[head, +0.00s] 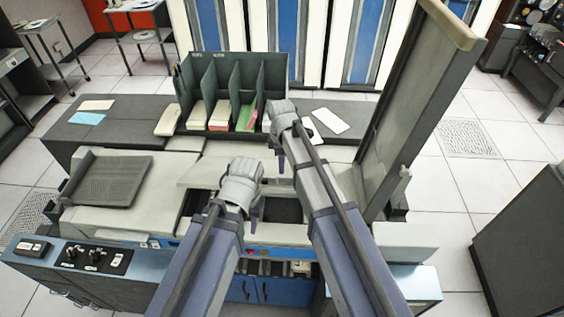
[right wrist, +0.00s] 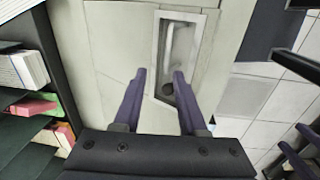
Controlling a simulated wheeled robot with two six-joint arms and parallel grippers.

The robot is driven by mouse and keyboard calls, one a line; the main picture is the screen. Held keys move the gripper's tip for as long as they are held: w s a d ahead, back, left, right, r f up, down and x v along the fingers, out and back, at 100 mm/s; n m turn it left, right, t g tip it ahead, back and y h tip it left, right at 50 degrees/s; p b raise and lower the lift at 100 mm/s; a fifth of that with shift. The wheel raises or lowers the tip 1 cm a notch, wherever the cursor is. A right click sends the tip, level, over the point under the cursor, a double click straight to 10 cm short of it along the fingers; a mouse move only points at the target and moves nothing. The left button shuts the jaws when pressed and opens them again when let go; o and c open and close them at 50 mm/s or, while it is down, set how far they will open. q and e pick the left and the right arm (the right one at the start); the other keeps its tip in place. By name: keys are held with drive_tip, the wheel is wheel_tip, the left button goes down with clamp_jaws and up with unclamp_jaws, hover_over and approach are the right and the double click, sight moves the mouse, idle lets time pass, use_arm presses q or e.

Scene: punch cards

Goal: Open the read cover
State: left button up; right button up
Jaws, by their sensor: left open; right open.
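The card machine (head: 125,218) has pale top covers; which one is the read cover is not marked. A tall dark panel with a beige edge (head: 405,105) stands raised and leaning at its right side. My right gripper (head: 281,150) is over the machine's back part, in front of the card rack. In the right wrist view its open fingers (right wrist: 160,76) point at a pale surface (right wrist: 115,45). My left gripper (head: 256,208) is open and empty above the dark opening in the machine's middle.
A dark green card rack (head: 272,75) with several card stacks stands behind. A white card sheet (head: 331,121) lies right of it. A control panel (head: 95,258) is at front left. A dark cabinet (head: 525,240) stands at right, across free floor.

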use_arm(q)
wheel_tip(320, 180, up, 3)
drive_tip(key=shift+p, duration=1)
use_arm(e)
wheel_tip(320, 180, up, 3)
drive_tip(key=shift+r, duration=0.1)
drive_tip(key=s+d+m, duration=0.6)
drive_tip(key=s+m, duration=0.2)
drive_tip(key=s, duration=0.1)
drive_tip(key=s+d+m, duration=0.5)
drive_tip(key=s+m, duration=0.3)
use_arm(q)
wheel_tip(320, 180, down, 14)
drive_tip(key=b, duration=1.4)
drive_tip(key=shift+f, duration=0.15)
use_arm(e)
drive_tip(key=s+a+f+n+g+h, duration=0.1)
drive_tip(key=s+a+f+n, duration=0.2)
drive_tip(key=a+f, duration=0.8)
wheel_tip(320, 180, down, 3)
drive_tip(key=shift+s+f+n, duration=0.15)
drive_tip(key=shift+s+n, duration=0.15)
drive_tip(key=shift+s, duration=0.9)
